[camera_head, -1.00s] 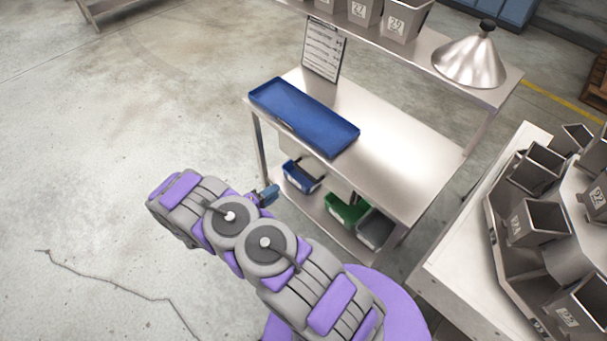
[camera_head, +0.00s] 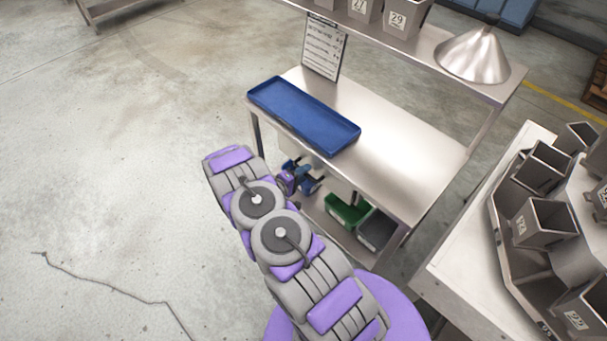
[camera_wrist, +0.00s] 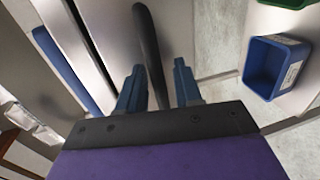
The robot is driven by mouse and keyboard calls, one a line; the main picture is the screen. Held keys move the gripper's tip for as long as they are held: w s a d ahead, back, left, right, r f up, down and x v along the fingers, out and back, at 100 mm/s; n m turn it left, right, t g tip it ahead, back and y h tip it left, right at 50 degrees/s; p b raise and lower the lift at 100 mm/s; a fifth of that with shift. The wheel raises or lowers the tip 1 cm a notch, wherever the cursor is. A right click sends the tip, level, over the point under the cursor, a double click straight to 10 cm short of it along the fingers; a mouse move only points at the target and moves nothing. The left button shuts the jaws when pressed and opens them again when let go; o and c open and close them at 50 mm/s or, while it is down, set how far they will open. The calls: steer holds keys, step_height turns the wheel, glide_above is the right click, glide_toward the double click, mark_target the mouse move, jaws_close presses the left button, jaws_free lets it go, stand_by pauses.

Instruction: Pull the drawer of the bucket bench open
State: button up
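The steel bucket bench (camera_head: 410,150) stands right of centre in the head view, with my arm reaching under the near edge of its top. In the wrist view the drawer front (camera_wrist: 105,30) is a pale steel panel with a dark bar handle (camera_wrist: 149,45). My gripper (camera_wrist: 158,68) is open, its two blue fingers apart with the handle running between them. I cannot tell whether either finger touches the handle. In the head view my gripper (camera_head: 303,178) is small beneath the bench top, and the drawer is mostly hidden.
A blue tray (camera_head: 290,112) lies on the bench top. Green (camera_head: 343,212) and grey (camera_head: 377,232) bins sit on the lower shelf; a blue bin (camera_wrist: 270,68) shows in the wrist view. A weigher table (camera_head: 455,255) stands at the right. Floor at the left is clear.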

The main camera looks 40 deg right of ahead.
jaws_close()
stand_by(0.3)
stand_by(0.3)
